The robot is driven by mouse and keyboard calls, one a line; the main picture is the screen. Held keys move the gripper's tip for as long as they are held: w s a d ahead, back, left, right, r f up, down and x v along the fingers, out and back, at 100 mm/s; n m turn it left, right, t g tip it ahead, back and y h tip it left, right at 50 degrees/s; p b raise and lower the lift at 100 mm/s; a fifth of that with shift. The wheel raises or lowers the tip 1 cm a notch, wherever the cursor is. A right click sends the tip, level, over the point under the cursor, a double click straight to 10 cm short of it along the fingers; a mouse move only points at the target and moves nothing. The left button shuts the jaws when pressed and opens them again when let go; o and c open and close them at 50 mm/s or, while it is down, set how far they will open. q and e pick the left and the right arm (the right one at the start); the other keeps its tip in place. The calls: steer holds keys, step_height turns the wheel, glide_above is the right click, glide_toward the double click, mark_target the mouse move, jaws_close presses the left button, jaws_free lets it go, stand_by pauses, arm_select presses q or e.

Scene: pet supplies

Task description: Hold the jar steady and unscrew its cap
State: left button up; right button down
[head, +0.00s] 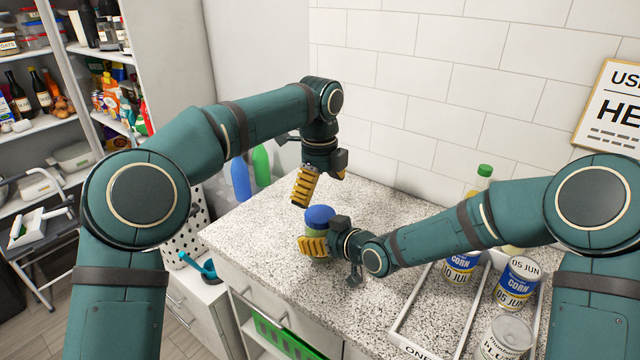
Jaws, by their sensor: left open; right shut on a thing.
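The jar (318,232) stands on the speckled countertop, mostly hidden behind my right gripper. Its blue cap (320,216) sits on top of it. My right gripper (314,247) comes in from the right and is shut on the jar's body, with a yellow finger across its front. My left gripper (318,184) is above the cap, open and apart from it, with its yellow fingers pointing down.
A white tray (408,302) with several cans, including a corn can (517,283), is at the right. A green-capped bottle (485,171) stands behind my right arm. Blue (240,180) and green (261,165) bottles stand at the back left. The counter's front left is clear.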

mark_target(320, 213)
arm_select(q)
steer(key=shift+f, duration=3.2)
steer(key=c, duration=1.3)
steer(key=shift+n, duration=1.7)
steer(key=o, duration=1.3)
steer(key=shift+c, duration=0.2)
